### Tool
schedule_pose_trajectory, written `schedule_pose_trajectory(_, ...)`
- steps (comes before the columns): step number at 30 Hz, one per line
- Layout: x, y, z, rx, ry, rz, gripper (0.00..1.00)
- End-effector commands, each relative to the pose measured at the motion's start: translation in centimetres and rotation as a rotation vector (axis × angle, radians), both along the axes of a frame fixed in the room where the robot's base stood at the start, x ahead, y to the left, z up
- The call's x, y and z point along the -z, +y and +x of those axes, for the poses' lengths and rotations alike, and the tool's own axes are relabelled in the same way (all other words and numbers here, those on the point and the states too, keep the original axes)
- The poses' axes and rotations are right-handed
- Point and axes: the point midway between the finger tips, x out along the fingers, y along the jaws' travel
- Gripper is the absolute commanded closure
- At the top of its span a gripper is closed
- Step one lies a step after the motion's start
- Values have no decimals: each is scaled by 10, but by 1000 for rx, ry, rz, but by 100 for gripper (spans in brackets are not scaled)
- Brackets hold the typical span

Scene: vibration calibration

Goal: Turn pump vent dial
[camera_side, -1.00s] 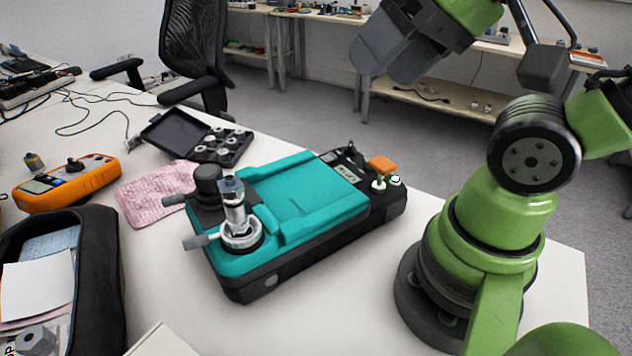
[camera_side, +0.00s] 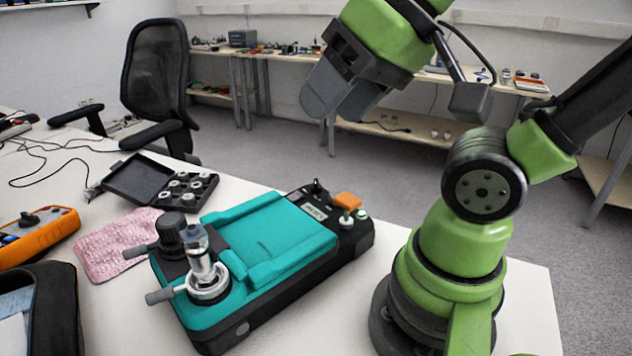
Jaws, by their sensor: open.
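A teal and black pump unit (camera_side: 280,243) lies on the white table. At its near left end stand a black dial-like knob (camera_side: 171,229) and a metal fitting (camera_side: 200,260) with a clear top and grey side levers. At its far right end are an orange knob (camera_side: 347,200) and a small green-white button (camera_side: 361,214). I cannot tell which of these is the vent dial. My gripper (camera_side: 340,108) hangs in the air above and behind the pump's far end, open, empty and touching nothing. Its grey fingers point down and left.
A pink cloth (camera_side: 113,247) and an open black case of round parts (camera_side: 140,180) lie left of the pump. An orange meter (camera_side: 35,238) and a black bag (camera_side: 55,305) are at the left edge. A chair (camera_side: 160,80) stands behind.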

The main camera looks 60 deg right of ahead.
Motion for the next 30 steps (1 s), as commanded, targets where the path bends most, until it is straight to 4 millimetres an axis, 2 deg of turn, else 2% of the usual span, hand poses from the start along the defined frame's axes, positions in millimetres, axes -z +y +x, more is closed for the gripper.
schedule_pose_trajectory(5, 3, -26, 39, -79, 98, -140, 48)
schedule_pose_trajectory(8, 12, -51, 66, -158, 175, -228, 48)
schedule_pose_trajectory(11, 28, -79, 91, -248, 254, -296, 48)
schedule_pose_trajectory(15, 62, -125, 116, -392, 365, -358, 48)
schedule_pose_trajectory(18, 91, -156, 126, -496, 433, -375, 48)
schedule_pose_trajectory(22, 125, -187, 129, -612, 491, -378, 48)
schedule_pose_trajectory(25, 142, -201, 129, -669, 514, -375, 48)
schedule_pose_trajectory(30, 157, -209, 127, -709, 527, -373, 48)
